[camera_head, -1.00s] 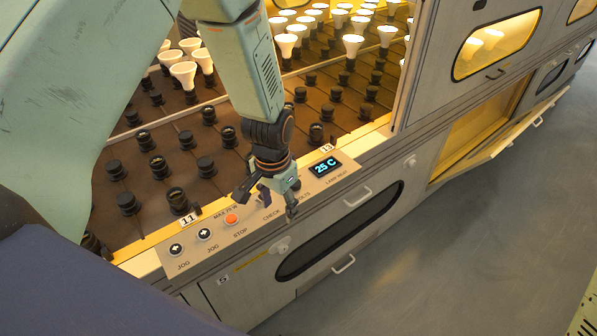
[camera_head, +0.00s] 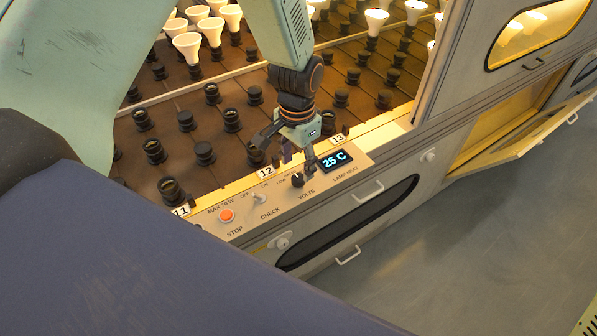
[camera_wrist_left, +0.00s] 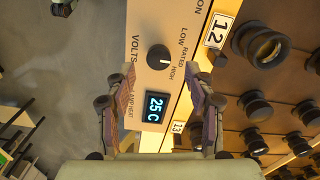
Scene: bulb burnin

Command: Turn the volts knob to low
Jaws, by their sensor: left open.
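The black volts knob (camera_head: 297,181) is on the sloped control panel, beside the word VOLTS and left of the lit display. In the left wrist view the knob (camera_wrist_left: 159,57) is round and dark, with a pale mark pointing toward the LOW, RATED and HIGH lettering; I cannot tell exactly which word. My left gripper (camera_head: 285,156) is open and empty, pointing down above the panel near the knob. In the left wrist view its fingers (camera_wrist_left: 162,78) stand apart on either side of the knob, with no clear contact. My right gripper is not in view.
The display (camera_head: 341,160) reads 25 C. A check switch (camera_head: 260,197) and an orange stop button (camera_head: 227,215) lie left of the knob. Rows of black sockets, some with white bulbs (camera_head: 187,45), fill the rack behind. An open cabinet door (camera_head: 530,135) juts out at right.

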